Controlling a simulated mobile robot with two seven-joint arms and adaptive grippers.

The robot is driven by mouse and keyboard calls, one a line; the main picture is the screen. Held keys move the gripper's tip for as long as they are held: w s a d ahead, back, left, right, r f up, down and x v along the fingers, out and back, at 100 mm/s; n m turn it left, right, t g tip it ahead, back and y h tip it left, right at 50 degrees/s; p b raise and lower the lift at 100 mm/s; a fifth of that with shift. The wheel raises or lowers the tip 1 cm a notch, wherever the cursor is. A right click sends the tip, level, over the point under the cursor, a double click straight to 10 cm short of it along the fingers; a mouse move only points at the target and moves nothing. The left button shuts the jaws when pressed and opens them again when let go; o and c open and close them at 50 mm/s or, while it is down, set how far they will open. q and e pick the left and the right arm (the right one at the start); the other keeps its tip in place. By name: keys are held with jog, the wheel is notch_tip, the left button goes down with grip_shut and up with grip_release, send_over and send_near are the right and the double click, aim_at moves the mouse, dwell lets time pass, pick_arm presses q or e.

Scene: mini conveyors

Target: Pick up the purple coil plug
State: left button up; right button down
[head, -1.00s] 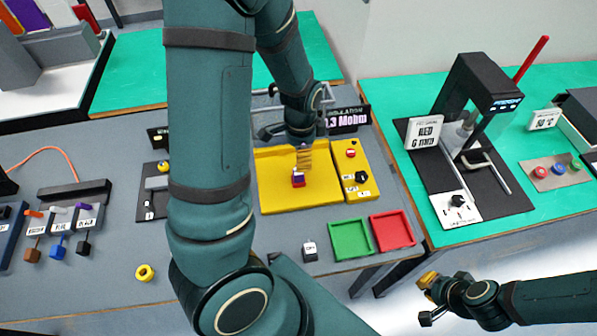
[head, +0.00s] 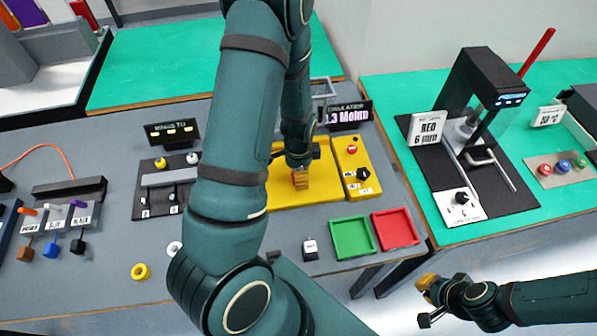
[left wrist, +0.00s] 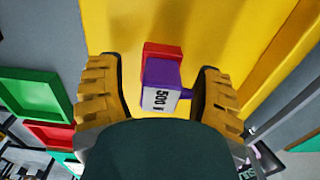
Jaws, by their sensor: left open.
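The purple coil plug (left wrist: 160,80), a small block labelled "500 V" with a purple pin at its side, shows in the left wrist view. It stands at a red block (left wrist: 162,51) over the yellow panel (left wrist: 130,20). My left gripper (left wrist: 160,90) is open, with one ribbed yellow finger on each side of the plug and a gap to both. In the head view my left gripper (head: 301,179) is low over the yellow panel (head: 300,199) and mostly hides the plug. My right gripper (head: 428,298) hangs at the lower right, away from the tables; its opening is unclear.
A green tray (head: 353,253) and a red tray (head: 395,245) lie right of the yellow panel's front. A small switch box (head: 310,250) and a yellow ring (head: 140,271) lie near the front edge. An insulation display (head: 348,115) stands behind.

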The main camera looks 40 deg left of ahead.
pick_arm(q)
grip_shut()
jog(key=shift+r, duration=0.1)
